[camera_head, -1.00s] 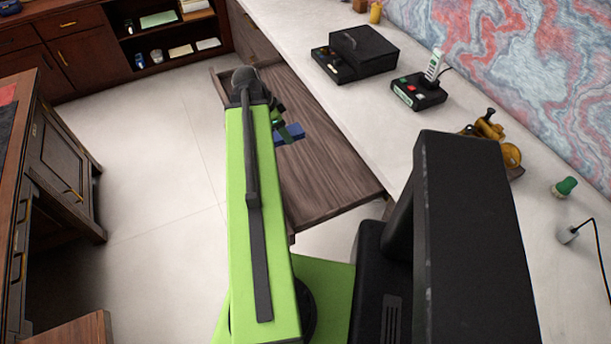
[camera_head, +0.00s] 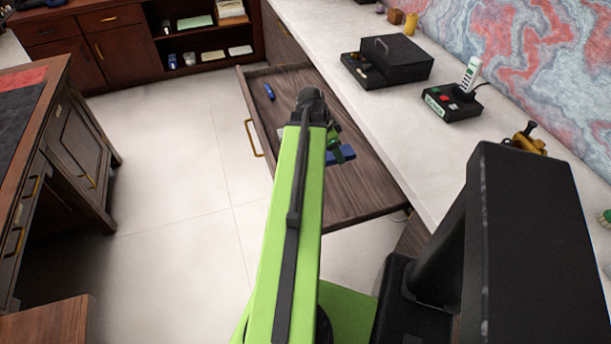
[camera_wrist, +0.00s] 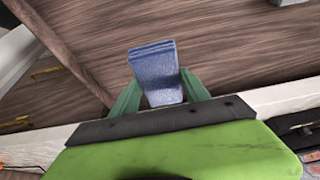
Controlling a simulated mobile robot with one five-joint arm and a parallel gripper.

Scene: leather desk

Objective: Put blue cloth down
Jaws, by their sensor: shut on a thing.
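The blue cloth (camera_wrist: 155,72) is folded and stands between the two green fingers of my gripper (camera_wrist: 160,92) in the wrist view. My gripper is shut on it. In the head view the cloth (camera_head: 341,155) shows just right of the end of my arm, over the open wooden drawer (camera_head: 350,195). My gripper (camera_head: 335,148) is partly hidden behind my arm there. The drawer's wood fills most of the wrist view behind the cloth. I cannot tell whether the cloth touches the drawer bottom.
A small blue object (camera_head: 269,91) lies at the drawer's far left. The drawer's near part is bare. A wooden cabinet (camera_head: 75,150) stands at left.

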